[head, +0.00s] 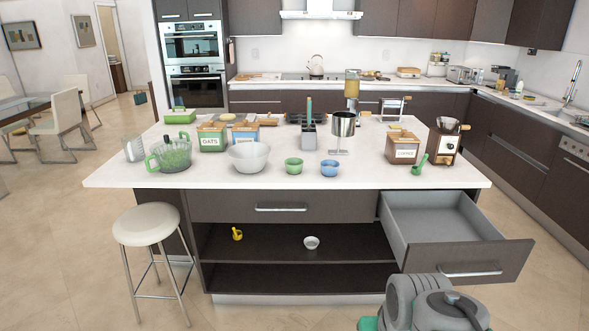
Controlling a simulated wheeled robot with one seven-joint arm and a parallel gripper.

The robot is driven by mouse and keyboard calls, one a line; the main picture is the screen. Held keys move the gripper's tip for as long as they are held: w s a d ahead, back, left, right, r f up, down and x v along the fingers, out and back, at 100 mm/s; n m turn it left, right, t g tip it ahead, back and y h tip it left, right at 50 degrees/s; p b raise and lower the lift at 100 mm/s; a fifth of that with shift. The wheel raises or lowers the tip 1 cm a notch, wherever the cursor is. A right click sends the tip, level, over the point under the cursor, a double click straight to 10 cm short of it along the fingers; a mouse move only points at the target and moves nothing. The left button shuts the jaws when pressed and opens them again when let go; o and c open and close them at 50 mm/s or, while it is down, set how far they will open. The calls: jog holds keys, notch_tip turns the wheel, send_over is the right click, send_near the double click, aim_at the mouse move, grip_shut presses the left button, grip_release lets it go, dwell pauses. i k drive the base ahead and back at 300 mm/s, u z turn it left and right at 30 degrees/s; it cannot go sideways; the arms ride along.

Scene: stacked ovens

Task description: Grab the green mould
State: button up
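A small round green mould (293,166) stands upright on the white top of the kitchen island, near its front edge and left of a similar blue one (330,168). Nothing touches the green mould, and it is in full view. Part of my grey arm shows at the bottom right of the head view, in front of the island and well short of the mould. My gripper's fingers are not in view.
The island counter (240,182) also carries a white bowl (248,156), a green-handled glass jug (172,156), a green scoop (419,164) and labelled canisters. An open, empty drawer (435,215) juts out at right. A stool (146,224) stands at left.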

aim_at(294, 167)
jog(key=u, duration=0.6)
jog(key=i, duration=0.5)
jog(key=u, duration=1)
jog(key=i, duration=0.75)
jog(key=z, duration=0.4)
jog(key=i, duration=0.65)
jog(key=z, duration=0.65)
jog(key=i, duration=0.5)
jog(key=u, duration=0.05)
